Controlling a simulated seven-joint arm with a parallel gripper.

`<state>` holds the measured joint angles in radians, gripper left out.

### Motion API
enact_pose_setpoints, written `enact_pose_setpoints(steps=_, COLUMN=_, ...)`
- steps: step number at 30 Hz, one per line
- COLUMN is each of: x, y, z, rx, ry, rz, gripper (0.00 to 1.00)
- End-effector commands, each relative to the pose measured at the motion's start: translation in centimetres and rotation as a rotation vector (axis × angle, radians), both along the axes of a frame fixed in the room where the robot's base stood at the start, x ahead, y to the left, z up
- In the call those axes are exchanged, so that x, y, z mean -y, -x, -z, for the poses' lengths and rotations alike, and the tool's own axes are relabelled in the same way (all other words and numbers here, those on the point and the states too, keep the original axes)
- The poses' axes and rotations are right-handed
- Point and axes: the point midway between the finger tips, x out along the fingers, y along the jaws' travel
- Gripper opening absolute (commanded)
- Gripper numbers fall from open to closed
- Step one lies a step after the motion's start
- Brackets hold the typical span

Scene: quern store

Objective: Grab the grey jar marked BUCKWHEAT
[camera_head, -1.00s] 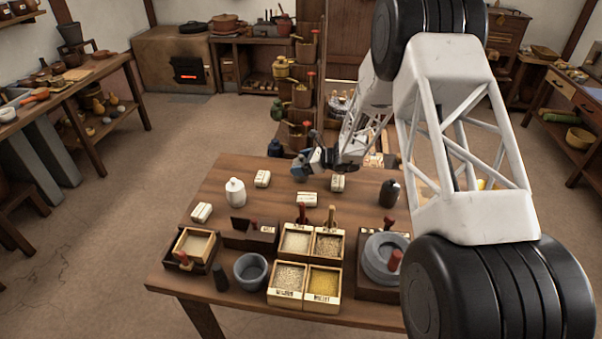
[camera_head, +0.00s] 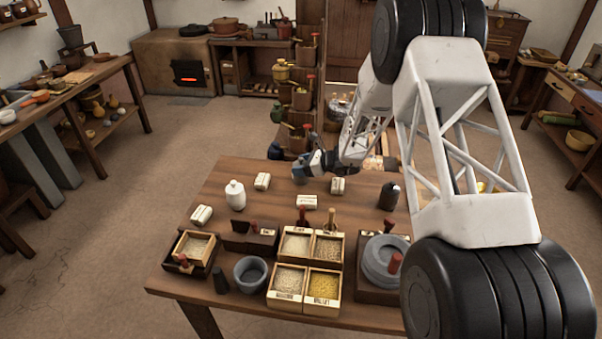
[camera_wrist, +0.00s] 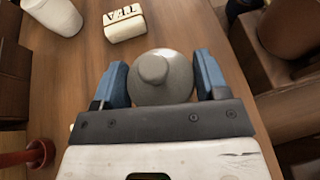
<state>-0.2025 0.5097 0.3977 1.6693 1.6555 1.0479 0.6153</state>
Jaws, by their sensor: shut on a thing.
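My gripper (camera_wrist: 161,85) shows in the wrist view with its two blue fingers closed on the sides of a grey jar (camera_wrist: 162,82). The jar is seen from above, with a round lid and a knob. No marking on it shows from this angle. In the head view my gripper (camera_head: 303,172) is at the far edge of the wooden table (camera_head: 225,172), and the jar is hard to make out there. I cannot tell whether the jar touches the table.
A white jar (camera_head: 236,196) and a dark jar (camera_head: 389,195) stand on the table, with several small pale label blocks (camera_head: 262,181) between. Grain boxes (camera_head: 322,308), a grey bowl (camera_head: 251,272) and a quern (camera_head: 384,262) fill the front. A shelf tower (camera_head: 303,95) rises behind.

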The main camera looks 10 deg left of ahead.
Motion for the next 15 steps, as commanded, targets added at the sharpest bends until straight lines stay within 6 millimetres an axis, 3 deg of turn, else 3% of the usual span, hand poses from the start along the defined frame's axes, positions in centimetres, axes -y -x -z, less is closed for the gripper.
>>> enact_pose_setpoints(steps=8, x=0.0, y=0.0, z=-0.5, rx=0.001, ry=-0.001, rz=0.001, gripper=0.26)
enact_pose_setpoints(steps=15, x=0.0, y=-0.1, z=-2.4, rx=0.003, ry=0.000, rz=0.000, gripper=0.26)
